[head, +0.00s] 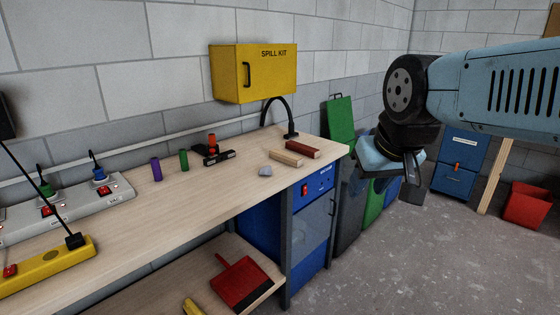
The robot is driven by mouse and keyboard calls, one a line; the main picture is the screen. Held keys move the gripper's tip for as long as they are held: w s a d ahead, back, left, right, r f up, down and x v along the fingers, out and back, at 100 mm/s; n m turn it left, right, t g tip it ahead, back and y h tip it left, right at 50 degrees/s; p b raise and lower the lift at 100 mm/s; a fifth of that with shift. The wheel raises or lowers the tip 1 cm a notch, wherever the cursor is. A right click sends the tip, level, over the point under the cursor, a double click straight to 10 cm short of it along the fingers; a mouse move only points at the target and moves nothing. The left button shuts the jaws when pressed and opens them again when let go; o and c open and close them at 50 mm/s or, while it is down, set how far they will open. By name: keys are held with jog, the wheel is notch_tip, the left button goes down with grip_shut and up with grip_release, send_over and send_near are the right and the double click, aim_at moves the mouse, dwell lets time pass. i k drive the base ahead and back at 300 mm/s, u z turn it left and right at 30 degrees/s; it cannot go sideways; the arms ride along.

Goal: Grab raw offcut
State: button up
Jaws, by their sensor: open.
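The raw offcut (286,159) is a short bare-wood block lying near the right end of the workbench (130,222). A dark red painted batten (303,149) lies just behind it and to its right, nearly parallel. My gripper (398,183) hangs beyond the bench's right end, pointing down, to the right of both blocks and apart from them. It is open, and I see nothing in it. Its fingers are partly hidden by its own body.
A grey lump (265,171) sits left of the offcut. A black hose (275,112) stands behind it. A black-and-orange tool (213,151), green cylinder (183,159) and purple cylinder (155,169) stand further left. Bins (372,205) stand beyond the bench end.

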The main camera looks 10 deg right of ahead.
aim_at(292, 160)
jog(key=z, duration=0.05)
jog(key=i, duration=0.9)
jog(key=u, duration=0.05)
